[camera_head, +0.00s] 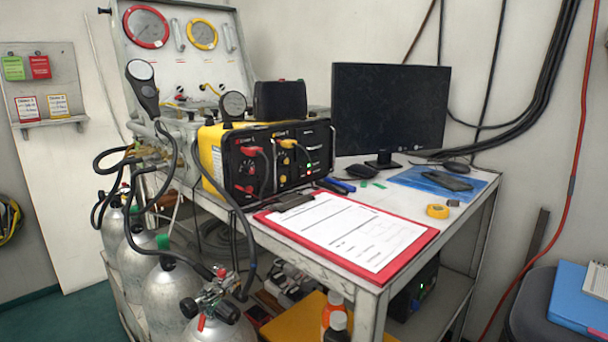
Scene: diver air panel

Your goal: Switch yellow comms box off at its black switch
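The yellow comms box (210,152) stands on the left part of the white table. Its black front panel (275,177) faces right and toward me. A red knob or plug and a yellow one, each with a cable, sit on the panel. A small green light shows near the panel's right end. The black switch is too small to make out for certain. A dark case and a round black speaker or microphone rest on top of the box. Neither of my grippers is in view.
A red clipboard (413,243) with paper lies in front of the box on the table (386,285). A monitor (389,108), mouse, blue mat and yellow tape measure (437,211) are further right. Gas cylinders (168,293) and hoses crowd the left. A gauge panel (184,75) stands behind.

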